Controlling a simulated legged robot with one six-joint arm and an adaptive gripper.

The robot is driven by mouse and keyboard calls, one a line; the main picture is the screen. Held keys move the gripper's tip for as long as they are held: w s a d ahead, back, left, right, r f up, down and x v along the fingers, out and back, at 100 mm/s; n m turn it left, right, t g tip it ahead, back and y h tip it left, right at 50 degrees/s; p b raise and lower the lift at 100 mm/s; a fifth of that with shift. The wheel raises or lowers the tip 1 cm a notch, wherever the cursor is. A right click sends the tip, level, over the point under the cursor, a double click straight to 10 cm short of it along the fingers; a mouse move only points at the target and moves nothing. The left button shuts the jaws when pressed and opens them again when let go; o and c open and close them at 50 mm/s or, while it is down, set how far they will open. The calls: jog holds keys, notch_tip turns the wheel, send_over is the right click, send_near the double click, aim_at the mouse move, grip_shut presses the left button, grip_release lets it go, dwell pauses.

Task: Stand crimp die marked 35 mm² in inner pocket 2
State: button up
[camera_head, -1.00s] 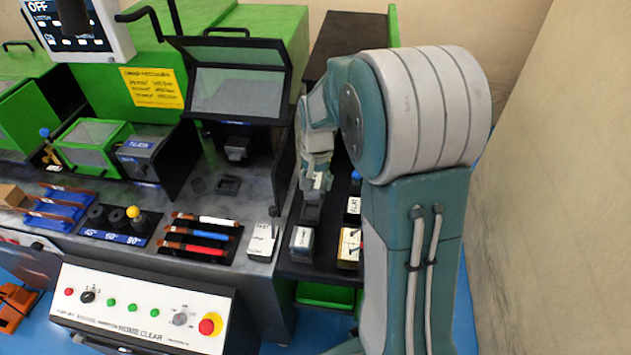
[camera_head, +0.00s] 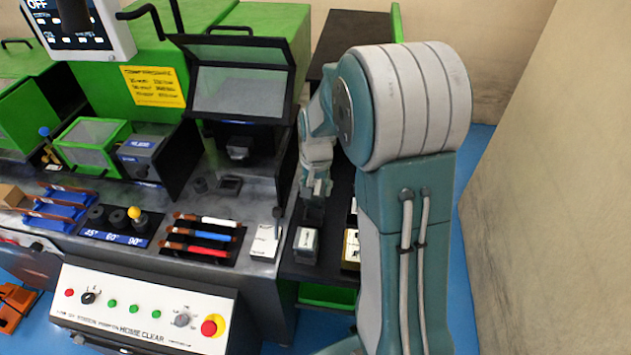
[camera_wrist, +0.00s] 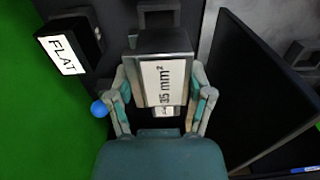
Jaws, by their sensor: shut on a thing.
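In the wrist view my gripper (camera_wrist: 161,97) is shut on a dark block, the crimp die (camera_wrist: 164,78), whose white label reads 35 mm². The die sits between the two fingers. A dark square frame or pocket (camera_wrist: 158,8) shows just beyond the die. In the head view my gripper (camera_head: 316,190) is over the dark side shelf, to the right of the bench. The die is hard to make out in the head view, and I cannot tell whether it touches anything below. No marking of inner pocket 2 is readable.
A block labelled FLAT (camera_wrist: 68,52) is left of the gripper in the wrist view, with a blue ball (camera_wrist: 98,109) nearby. A dark panel (camera_wrist: 268,90) stands close on the right. In the head view a metal block (camera_head: 306,243) and a yellow-sided block (camera_head: 351,248) sit at the shelf's front.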

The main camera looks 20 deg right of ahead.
aim_at(316, 202)
jog(key=shift+f, duration=1.25)
jog(key=shift+f, duration=1.45)
dwell(0.6)
jog(key=o, duration=1.3)
jog(key=shift+c, duration=0.2)
notch_tip(316, 202, up, 12)
jog(key=shift+d+f, duration=0.1)
jog(key=shift+s, duration=0.1)
jog(key=s+a+r+n+t, duration=0.2)
jog(key=s+r, duration=0.4)
jog(key=s, duration=0.4)
jog(key=s+a+r+n+t, duration=0.3)
jog(key=s+a+r, duration=0.3)
jog(key=s, duration=0.4)
jog(key=shift+s+a+r+n, duration=0.3)
jog(key=shift+a+n, duration=0.2)
jog(key=shift+n, duration=0.4)
